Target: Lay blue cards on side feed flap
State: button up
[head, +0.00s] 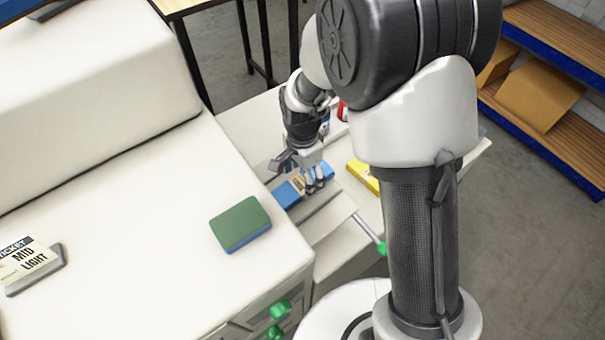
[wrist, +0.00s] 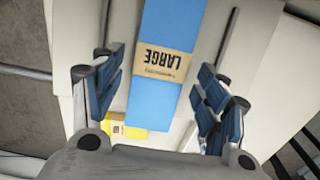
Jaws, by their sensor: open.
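The blue cards (head: 288,194) are a long pack with a tan band, which reads LARGE upside down in the wrist view (wrist: 168,30). In the head view they appear to lie on the side feed flap (head: 322,217), a pale grey ledge beside the white machine. Whether they rest flat on it is hard to tell. My gripper (head: 315,187) is over the pack. In the wrist view its open fingers (wrist: 160,68) stand on either side of the pack, with visible gaps. The gripper hides part of the pack in the head view.
A yellow pack (head: 361,176) lies on the pale surface right of the flap. A green-tipped lever (head: 370,232) sticks out beside the flap. Shelves with cardboard boxes (head: 538,95) stand right.

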jog(key=s+d+r+n+t+p, duration=0.1)
jog(key=s+d+r+p, duration=0.1)
jog(key=r, duration=0.8)
jog(key=s+d+r+n+p, duration=0.1)
jog(key=d+r+n+p, duration=0.1)
jog(key=r, duration=0.8)
jog(key=s+d+r+n+t, duration=0.1)
jog(key=s+d+r+n, duration=0.3)
jog(key=s, duration=0.4)
jog(key=s+d+r+n+t, duration=0.2)
jog(key=s+d+r+n, duration=0.2)
jog(key=s, duration=0.4)
jog(key=shift+s+d+t, duration=0.3)
jog(key=shift+s, duration=0.05)
jog(key=shift+c, duration=0.2)
